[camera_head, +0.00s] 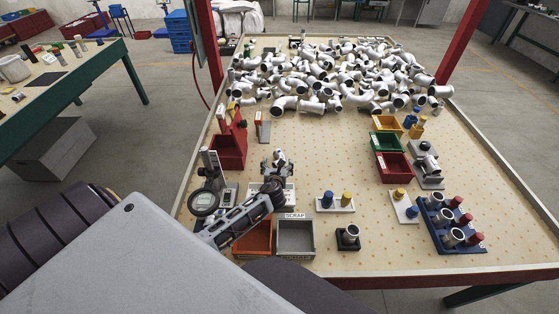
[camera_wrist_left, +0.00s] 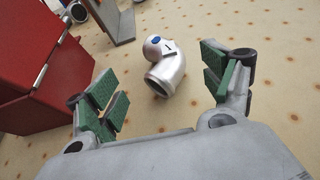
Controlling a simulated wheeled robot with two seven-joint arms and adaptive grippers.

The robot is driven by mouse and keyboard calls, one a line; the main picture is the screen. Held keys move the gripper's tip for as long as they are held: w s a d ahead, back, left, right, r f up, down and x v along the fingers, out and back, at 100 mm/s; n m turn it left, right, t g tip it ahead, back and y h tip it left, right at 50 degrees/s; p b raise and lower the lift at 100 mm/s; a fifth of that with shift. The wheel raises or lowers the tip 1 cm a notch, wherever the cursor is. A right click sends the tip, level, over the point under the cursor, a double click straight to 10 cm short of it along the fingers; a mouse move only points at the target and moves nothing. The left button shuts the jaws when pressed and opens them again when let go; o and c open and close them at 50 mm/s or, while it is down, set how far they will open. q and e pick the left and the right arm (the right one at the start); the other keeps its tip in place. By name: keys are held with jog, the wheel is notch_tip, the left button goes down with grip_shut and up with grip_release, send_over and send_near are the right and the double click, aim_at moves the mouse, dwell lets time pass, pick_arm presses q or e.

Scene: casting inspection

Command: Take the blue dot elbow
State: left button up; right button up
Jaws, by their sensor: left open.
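The blue dot elbow (camera_wrist_left: 166,72) is a silver bent pipe casting with a blue dot and a small dark mark. In the left wrist view it lies on the dotted tabletop, its open end towards me. My left gripper (camera_wrist_left: 158,98) is open, with green-padded fingers on either side of the view and the elbow beyond and between them, apparently untouched. In the head view the elbow (camera_head: 280,156) shows just past my left gripper (camera_head: 275,169), partly hidden by it. My right gripper is not in view.
A red bin (camera_wrist_left: 45,85) stands close left of the left gripper. A grey upright piece (camera_wrist_left: 116,22) stands behind the elbow. A large pile of silver castings (camera_head: 330,75) covers the table's far end. A grey scrap bin (camera_head: 295,237) is at the front. The table's middle is clear.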

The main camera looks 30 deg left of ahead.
pick_arm(q)
jog(key=shift+w, duration=0.1)
jog(key=shift+x, duration=2.5)
jog(key=shift+c, duration=0.5)
jog(key=shift+w+r, duration=0.1)
jog(key=c, duration=1.4)
jog(key=shift+o, duration=0.2)
jog(key=shift+r, duration=0.15)
jog(key=shift+r+p, duration=0.65)
jog(key=shift+r, duration=4.25)
